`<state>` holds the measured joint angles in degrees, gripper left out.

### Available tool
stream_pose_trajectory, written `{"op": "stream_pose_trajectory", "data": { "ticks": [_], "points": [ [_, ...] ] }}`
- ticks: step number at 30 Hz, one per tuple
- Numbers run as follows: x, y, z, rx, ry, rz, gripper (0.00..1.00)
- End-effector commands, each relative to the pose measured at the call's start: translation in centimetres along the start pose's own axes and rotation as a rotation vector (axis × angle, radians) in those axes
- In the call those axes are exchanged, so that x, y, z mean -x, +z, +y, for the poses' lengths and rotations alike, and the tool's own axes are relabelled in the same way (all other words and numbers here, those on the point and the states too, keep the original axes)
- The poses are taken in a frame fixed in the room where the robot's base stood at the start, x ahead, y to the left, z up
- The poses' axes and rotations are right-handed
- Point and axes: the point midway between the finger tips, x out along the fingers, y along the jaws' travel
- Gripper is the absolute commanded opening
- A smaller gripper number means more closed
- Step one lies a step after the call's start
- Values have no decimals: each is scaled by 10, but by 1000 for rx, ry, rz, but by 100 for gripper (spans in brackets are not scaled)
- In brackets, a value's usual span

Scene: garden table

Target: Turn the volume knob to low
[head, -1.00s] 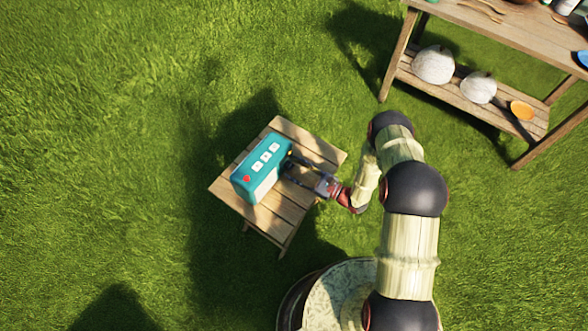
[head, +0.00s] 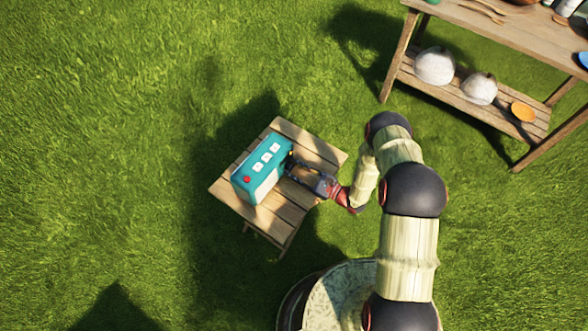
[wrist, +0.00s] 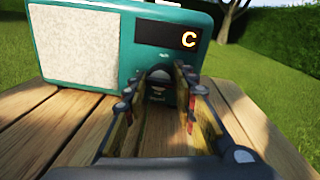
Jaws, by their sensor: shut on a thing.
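A teal radio (head: 262,172) stands on a small slatted wooden table (head: 235,200). Three white buttons and one red button show on its top in the head view. In the wrist view the radio's front (wrist: 127,72) has a cream speaker panel (wrist: 75,47) on the left and a dark display (wrist: 168,37) with an orange letter C on the right. Below the display is a dark round knob (wrist: 160,76). My gripper (wrist: 157,88) faces this front with its fingers on both sides of the knob, shut on it. The fingers partly hide the knob, and I cannot read any marks around it.
A larger wooden table (head: 500,35) stands at the upper right, with pale round objects (head: 435,65) and an orange dish (head: 522,111) on its lower shelf. Grass surrounds the small table, and its boards in front of the radio are otherwise clear.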

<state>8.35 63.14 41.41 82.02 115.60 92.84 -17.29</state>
Motion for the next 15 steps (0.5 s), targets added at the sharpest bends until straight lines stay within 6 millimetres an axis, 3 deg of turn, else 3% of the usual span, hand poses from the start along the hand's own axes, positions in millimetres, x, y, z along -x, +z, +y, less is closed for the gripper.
{"op": "stream_pose_trajectory", "data": {
  "ticks": [4,15],
  "points": [
    [0,0,-1,1,-1,0,1],
    [0,0,-2,-87,-3,-6,1]
  ]
}}
